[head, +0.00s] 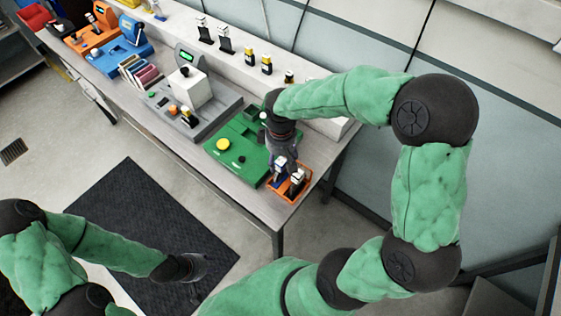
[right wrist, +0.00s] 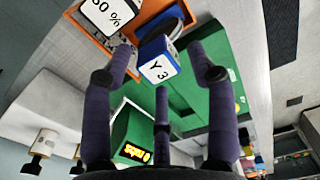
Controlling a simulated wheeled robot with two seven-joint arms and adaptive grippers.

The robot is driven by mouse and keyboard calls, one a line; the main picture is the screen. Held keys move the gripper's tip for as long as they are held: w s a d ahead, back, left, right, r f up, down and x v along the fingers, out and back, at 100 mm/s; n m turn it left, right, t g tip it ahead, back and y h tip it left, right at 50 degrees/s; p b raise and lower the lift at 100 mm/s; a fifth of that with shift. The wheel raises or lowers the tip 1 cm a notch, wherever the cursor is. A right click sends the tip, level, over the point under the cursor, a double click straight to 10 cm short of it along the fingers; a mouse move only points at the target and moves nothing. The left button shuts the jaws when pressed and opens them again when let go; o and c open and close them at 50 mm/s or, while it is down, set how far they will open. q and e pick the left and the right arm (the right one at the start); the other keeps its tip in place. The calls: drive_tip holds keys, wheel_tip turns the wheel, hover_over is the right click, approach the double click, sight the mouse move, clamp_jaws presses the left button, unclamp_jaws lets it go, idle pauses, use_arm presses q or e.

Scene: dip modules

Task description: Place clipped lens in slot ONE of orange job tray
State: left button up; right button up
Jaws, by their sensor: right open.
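The orange job tray (head: 285,194) sits at the front right corner of the bench, and its rim shows at the top of the right wrist view (right wrist: 92,35). A blue clip (right wrist: 160,62) with a white "Y 3" face and a dark round part behind it is at the tray's edge; I cannot tell its slot. My right gripper (head: 284,165) is open over the tray, with its fingers spread around the clip in the right wrist view (right wrist: 160,85); contact is unclear. My left gripper (head: 197,272) hangs low over the dark floor mat, its fingers unclear.
A white "50 %" block (right wrist: 106,14) stands in the tray beside the clip. A green board (head: 222,158) with a yellow disc (head: 223,144) lies left of the tray. A grey device (head: 190,95) stands further left. Several small bottles (head: 266,64) line the rear ledge.

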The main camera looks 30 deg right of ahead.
wheel_tip(320, 180, up, 9)
drive_tip(key=p, duration=0.1)
idle(2.4)
